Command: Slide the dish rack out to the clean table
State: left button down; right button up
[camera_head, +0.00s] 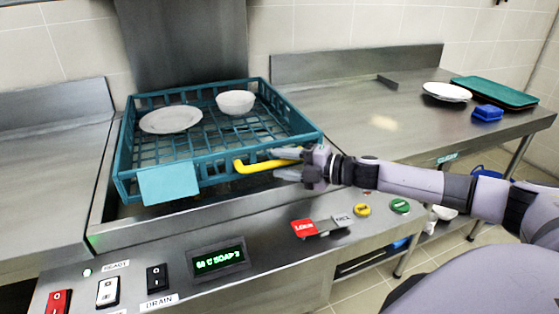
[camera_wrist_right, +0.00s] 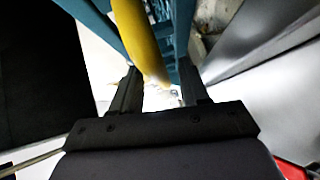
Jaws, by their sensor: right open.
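The teal dish rack (camera_head: 222,180) sits on the dishwasher bed at centre left in the head view. It holds a white plate (camera_head: 170,119) and a white bowl (camera_head: 235,101). A yellow handle (camera_head: 255,166) is on its front side, towards the right. My right gripper (camera_head: 287,163) is open at the right end of this handle. In the right wrist view the yellow handle (camera_wrist_right: 138,40) runs down between the two open fingers (camera_wrist_right: 160,90). I cannot tell whether a finger touches it. The clean table (camera_head: 350,95) is to the right. My left gripper is out of view.
On the clean table's far end are a white plate (camera_head: 447,91), teal trays (camera_head: 494,92) and a blue container (camera_head: 487,113). A small bracket (camera_head: 387,82) stands near its back. The near table surface is clear. Switches and a display (camera_head: 218,260) line the front panel.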

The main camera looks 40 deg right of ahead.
jog(key=shift+w+a+f, duration=0.1)
jog(key=shift+w+a, duration=0.25)
jog(key=shift+w, duration=0.2)
grip_shut()
